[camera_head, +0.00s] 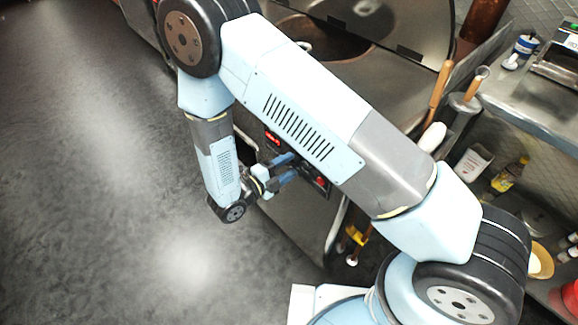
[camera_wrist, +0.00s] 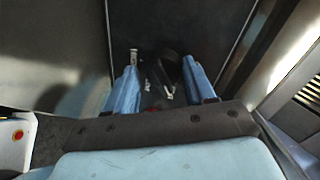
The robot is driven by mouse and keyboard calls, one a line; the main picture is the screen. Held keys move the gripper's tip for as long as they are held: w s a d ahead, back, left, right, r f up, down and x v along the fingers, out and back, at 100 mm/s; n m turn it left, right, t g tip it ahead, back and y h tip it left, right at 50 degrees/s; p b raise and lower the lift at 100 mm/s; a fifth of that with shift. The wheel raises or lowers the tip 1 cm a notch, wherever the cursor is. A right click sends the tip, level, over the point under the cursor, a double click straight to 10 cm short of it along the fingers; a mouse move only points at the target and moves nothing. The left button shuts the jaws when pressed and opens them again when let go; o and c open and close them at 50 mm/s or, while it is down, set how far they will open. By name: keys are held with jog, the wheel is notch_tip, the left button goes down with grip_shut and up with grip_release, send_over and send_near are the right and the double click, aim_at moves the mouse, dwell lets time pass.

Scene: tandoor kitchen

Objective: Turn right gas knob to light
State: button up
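A dark control panel (camera_head: 326,191) sits on the front of the steel tandoor counter, mostly behind my arm. It has a lit red display (camera_head: 272,138) at its left and a small red part (camera_head: 320,181) at its right. My gripper (camera_head: 291,167) reaches toward the panel, its two blue fingers spread apart. In the wrist view the fingers also stand apart, with a black knob-like shape (camera_wrist: 168,68) showing between or beyond them. I cannot tell whether they touch it, or which knob it is. My arm hides the panel's middle.
The tandoor opening (camera_head: 322,42) lies above the panel. A curved metal handle (camera_head: 337,226) runs down just right of the panel. A shelf with bottles (camera_head: 509,175) stands at the right. The floor (camera_head: 90,190) at the left is clear.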

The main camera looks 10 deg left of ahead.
jog(key=o, duration=0.3)
jog(key=shift+o, duration=0.2)
jog(key=shift+r, duration=0.1)
jog(key=shift+a, duration=0.1)
jog(key=f+v, duration=0.1)
jog(key=v, duration=1.2)
jog(key=shift+s+a+r, duration=0.15)
jog(key=shift+s+r, duration=0.1)
jog(key=shift+r, duration=0.25)
